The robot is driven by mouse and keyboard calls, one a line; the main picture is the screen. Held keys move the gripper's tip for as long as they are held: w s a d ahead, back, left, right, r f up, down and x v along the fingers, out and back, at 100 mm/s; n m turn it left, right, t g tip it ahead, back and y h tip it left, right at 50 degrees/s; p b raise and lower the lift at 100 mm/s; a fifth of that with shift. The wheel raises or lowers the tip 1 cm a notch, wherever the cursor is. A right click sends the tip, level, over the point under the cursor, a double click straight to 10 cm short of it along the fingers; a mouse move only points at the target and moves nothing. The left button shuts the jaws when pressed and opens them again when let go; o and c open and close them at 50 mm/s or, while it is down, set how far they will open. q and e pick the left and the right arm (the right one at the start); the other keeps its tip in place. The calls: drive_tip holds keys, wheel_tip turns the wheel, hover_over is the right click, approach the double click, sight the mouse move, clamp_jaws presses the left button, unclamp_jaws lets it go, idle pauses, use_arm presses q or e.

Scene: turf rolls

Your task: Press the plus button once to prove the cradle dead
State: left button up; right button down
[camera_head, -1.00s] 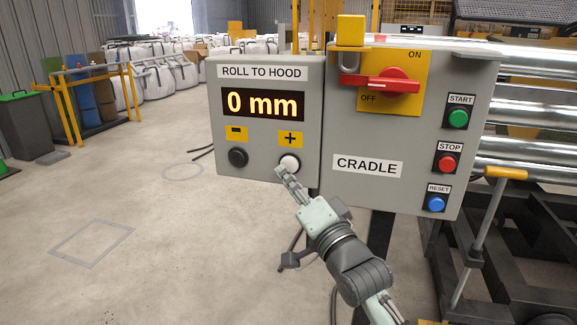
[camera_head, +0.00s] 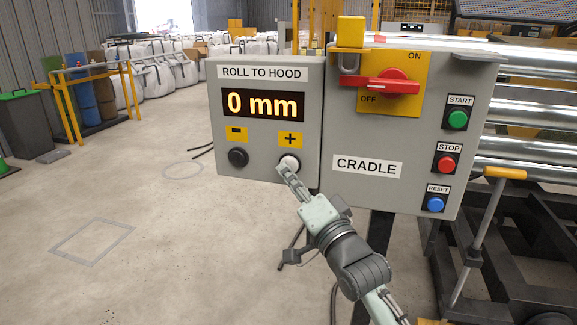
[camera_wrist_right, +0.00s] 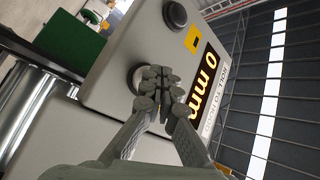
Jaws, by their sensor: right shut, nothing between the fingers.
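The white plus button (camera_head: 289,161) sits under a yellow "+" label on the grey ROLL TO HOOD box (camera_head: 266,185). The display (camera_head: 263,105) reads 0 mm. My right gripper (camera_head: 284,171) is shut and empty, its fingertips at the lower edge of the plus button. In the right wrist view the shut fingertips (camera_wrist_right: 160,82) overlap the button's pale rim (camera_wrist_right: 134,78) and hide part of it. I cannot tell whether they touch it or whether it is pushed in. My left gripper is not in view.
The black minus button (camera_head: 238,157) is left of the plus button. The CRADLE box (camera_head: 330,190) adjoins at right, with a red switch handle (camera_head: 388,86), a padlock (camera_head: 348,82), and START (camera_head: 458,118), STOP (camera_head: 447,163) and RESET (camera_head: 436,204) buttons.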

drive_tip(key=shift+w+d, duration=0.15)
drive_tip(key=shift+w, duration=0.2)
idle(0.3)
drive_tip(key=shift+s, duration=0.1)
drive_tip(key=shift+s+a+p, duration=0.25)
drive_tip(key=shift+s+p, duration=0.4)
drive_tip(key=shift+s, duration=0.05)
drive_tip(key=shift+s, duration=0.1)
drive_tip(key=s, duration=0.1)
drive_tip(key=s+a+p, duration=0.1)
drive_tip(key=s, duration=0.1)
drive_tip(key=s+p, duration=0.1)
drive_tip(key=shift+s+a, duration=0.3)
